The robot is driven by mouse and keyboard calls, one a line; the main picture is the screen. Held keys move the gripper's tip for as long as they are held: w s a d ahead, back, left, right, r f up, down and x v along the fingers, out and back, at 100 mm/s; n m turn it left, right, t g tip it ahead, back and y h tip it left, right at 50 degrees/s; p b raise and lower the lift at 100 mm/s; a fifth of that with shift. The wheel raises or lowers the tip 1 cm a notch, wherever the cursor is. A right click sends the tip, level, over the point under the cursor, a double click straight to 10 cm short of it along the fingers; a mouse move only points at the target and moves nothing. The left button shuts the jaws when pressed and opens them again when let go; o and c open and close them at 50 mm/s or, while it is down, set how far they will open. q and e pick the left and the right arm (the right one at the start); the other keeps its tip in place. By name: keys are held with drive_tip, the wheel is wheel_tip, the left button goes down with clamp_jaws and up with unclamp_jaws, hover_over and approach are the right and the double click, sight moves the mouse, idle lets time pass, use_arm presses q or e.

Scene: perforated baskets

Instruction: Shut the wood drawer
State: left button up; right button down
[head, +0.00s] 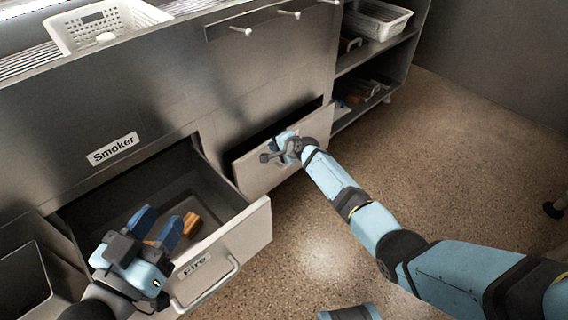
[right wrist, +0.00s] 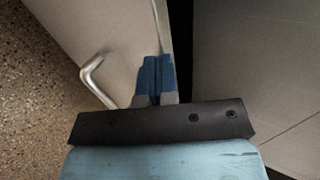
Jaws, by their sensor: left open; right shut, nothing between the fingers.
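A grey drawer (head: 258,172) at the middle of the head view stands partly open, with a dark gap behind its front. No label reading "wood" is visible on it. My right gripper (head: 284,146) is shut and empty at the upper part of this front; contact cannot be told. In the right wrist view, the gripper (right wrist: 153,75) lies over the front's edge, beside a bent metal handle (right wrist: 94,80). A second drawer (head: 250,232), labelled "Fire", is pulled far out at the left. My left gripper (head: 157,230) is open above it.
An orange-brown block (head: 191,224) shows inside the Fire drawer, near my left fingers. A white perforated basket (head: 82,38) stands on the counter top. Shelves at the upper right hold another white basket (head: 378,22). The speckled floor (head: 465,150) at the right is mostly clear.

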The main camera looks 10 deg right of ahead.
drive_tip(key=shift+w+a+b, duration=0.25)
drive_tip(key=shift+w+a, duration=0.05)
drive_tip(key=shift+w, duration=0.2)
drive_tip(key=shift+w+a+b, duration=0.2)
drive_tip(key=shift+w+a, duration=0.1)
drive_tip(key=shift+w, duration=0.2)
